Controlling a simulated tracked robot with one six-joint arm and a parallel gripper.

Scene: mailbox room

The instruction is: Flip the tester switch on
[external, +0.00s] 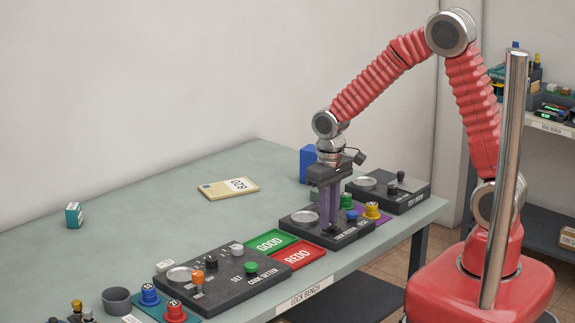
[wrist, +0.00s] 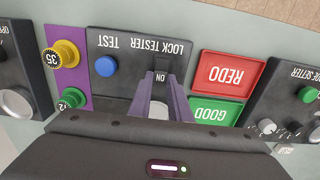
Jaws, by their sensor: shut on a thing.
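The lock tester (external: 352,236) is a dark panel on the bench; it also shows upside down in the wrist view (wrist: 130,45). It has a blue button (wrist: 105,66) marked TEST and a small dark switch (wrist: 161,66) by an ON label. My gripper (external: 331,225) points straight down at the panel's front part. Its purple fingers, also in the wrist view (wrist: 162,82), are shut on the switch, which they mostly hide. Which way the switch is set cannot be told.
The green GOOD pad (external: 270,242) and red REDO pad (external: 299,256) lie left of the tester, then the code setter panel (external: 222,290). A purple tray (wrist: 77,22) with yellow and green knobs adjoins its other side. A numbered card (external: 229,188) lies behind on clear bench.

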